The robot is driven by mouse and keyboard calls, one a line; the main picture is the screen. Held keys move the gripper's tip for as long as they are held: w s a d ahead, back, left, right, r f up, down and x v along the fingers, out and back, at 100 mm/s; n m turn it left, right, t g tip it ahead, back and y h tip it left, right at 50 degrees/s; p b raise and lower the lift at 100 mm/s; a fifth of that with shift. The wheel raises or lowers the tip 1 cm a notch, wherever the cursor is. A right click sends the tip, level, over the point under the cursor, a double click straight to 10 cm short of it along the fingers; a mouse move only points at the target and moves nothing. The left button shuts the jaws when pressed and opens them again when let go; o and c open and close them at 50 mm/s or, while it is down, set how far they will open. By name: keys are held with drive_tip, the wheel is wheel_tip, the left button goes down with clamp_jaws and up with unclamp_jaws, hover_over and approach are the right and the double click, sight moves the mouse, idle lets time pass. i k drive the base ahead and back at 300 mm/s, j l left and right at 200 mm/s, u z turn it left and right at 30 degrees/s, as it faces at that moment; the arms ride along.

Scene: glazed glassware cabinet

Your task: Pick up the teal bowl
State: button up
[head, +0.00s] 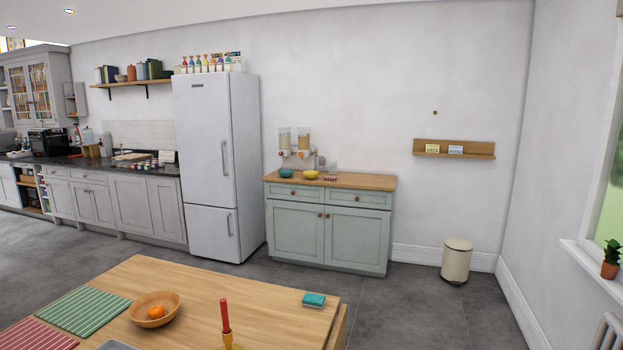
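The teal bowl (286,172) stands on the wooden top of the green sideboard (361,184), near its left end. It is small and far off across the room. A yellow bowl (310,174) stands just to its right. My gripper is not in view, so I cannot see its state.
A wooden table (200,287) fills the near foreground, with a wooden bowl (171,309), a red candle (225,316) and a teal sponge-like block (314,299). A white fridge (205,160) stands left of the sideboard, a cream bin (456,262) to its right. Grey floor (400,305) is clear on the right.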

sight(286, 174)
drive_tip(key=i+l+z, duration=0.65)
drive_tip(key=i, duration=0.35)
drive_tip(key=i+l, duration=0.1)
drive_tip(key=i, duration=1.15)
drive_tip(key=i+u, duration=0.1)
drive_tip(key=i, duration=1.15)
drive_tip(key=i+l+u, duration=0.15)
drive_tip(key=i, duration=1.05)
drive_tip(key=i+j+u, duration=0.1)
drive_tip(key=i+u, duration=0.75)
drive_tip(key=i, duration=0.15)
drive_tip(key=i+l+u, duration=0.3)
drive_tip(key=i+u, duration=0.15)
drive_tip(key=i+j+u, duration=0.15)
drive_tip(key=i+u, duration=0.25)
drive_tip(key=i, duration=0.3)
drive_tip(key=i+l+u, duration=0.1)
drive_tip(key=i+u, duration=0.25)
drive_tip(key=i, duration=0.3)
drive_tip(key=i+j+z, duration=0.1)
drive_tip(key=i+z, duration=0.2)
drive_tip(key=i, duration=0.15)
drive_tip(key=i+j+z, duration=0.2)
drive_tip(key=i+z, duration=0.15)
drive_tip(key=i, duration=0.15)
drive_tip(key=i+j+z, duration=0.65)
drive_tip(key=i, duration=0.3)
drive_tip(key=i+j+z, duration=0.3)
drive_tip(key=i+j, duration=0.25)
drive_tip(key=i, duration=0.05)
